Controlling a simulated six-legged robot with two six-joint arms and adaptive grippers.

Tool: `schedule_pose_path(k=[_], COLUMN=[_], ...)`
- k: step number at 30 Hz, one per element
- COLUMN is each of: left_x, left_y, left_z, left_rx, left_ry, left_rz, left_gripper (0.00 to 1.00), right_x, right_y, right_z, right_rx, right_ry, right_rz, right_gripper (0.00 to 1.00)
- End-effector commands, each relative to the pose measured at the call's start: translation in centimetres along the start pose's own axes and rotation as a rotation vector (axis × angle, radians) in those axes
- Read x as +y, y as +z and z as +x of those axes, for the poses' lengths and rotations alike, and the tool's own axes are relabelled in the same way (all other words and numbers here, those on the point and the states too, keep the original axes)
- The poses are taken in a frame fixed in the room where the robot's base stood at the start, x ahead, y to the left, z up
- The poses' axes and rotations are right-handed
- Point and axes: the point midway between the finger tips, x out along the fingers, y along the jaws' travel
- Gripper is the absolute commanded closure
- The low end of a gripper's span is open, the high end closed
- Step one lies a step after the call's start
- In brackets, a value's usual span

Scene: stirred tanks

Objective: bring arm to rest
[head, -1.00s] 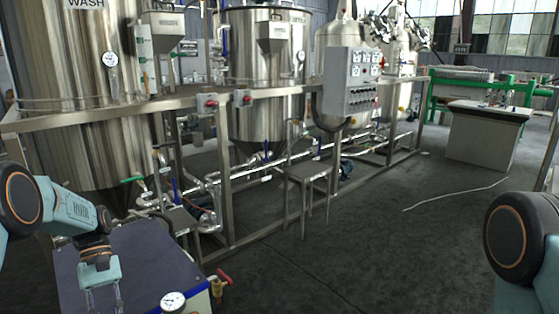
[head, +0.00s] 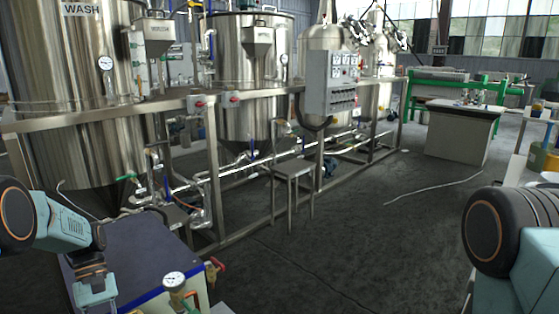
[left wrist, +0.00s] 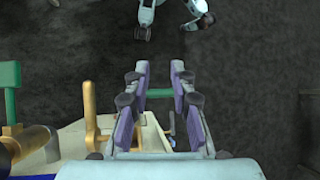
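My left arm comes in from the left in the head view. Its gripper (head: 95,296) points down over the front-left, beside the dark-topped box, with its fingertips cut off by the bottom edge. In the left wrist view the left gripper (left wrist: 158,72) has its two purple-padded fingers apart, with nothing held between them. A green bar shows behind the gap. My right arm shows at the right edge of the head view as a dark round joint and teal link. Its gripper is out of view.
Steel tanks (head: 250,80) and a frame (head: 222,200) line the left. Brass fittings (left wrist: 90,118) lie left of the fingers. Open floor (head: 370,240) spreads centre-right.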

Motion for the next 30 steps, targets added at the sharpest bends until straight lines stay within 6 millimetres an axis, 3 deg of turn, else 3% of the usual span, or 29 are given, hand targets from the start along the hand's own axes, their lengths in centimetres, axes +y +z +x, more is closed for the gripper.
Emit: schedule_pose_path(k=[8,16,24,30], left_x=[1.9,2.5,0.5,-2.1], left_y=[0.1,2.1,6.1,10.2], left_z=[6.1,14.9,21.8,24.9], left_rx=[0.093,0.241,0.398,0.508], left_ry=[-0.013,-0.035,-0.059,-0.079], left_rz=[0.095,0.256,0.439,0.581], left_gripper=[0.76,0.76,0.76,0.76], right_x=[0.0,0.0,0.0,0.0], right_y=[-0.1,-0.1,-0.1,-0.1], right_z=[-0.5,-1.3,-2.1,-2.6], right_rx=[0.002,0.001,0.002,0.001], right_ry=[0.000,0.000,0.000,0.000], right_rz=[0.000,0.000,0.000,0.000], right_gripper=[1.00,1.00,1.00,1.00])
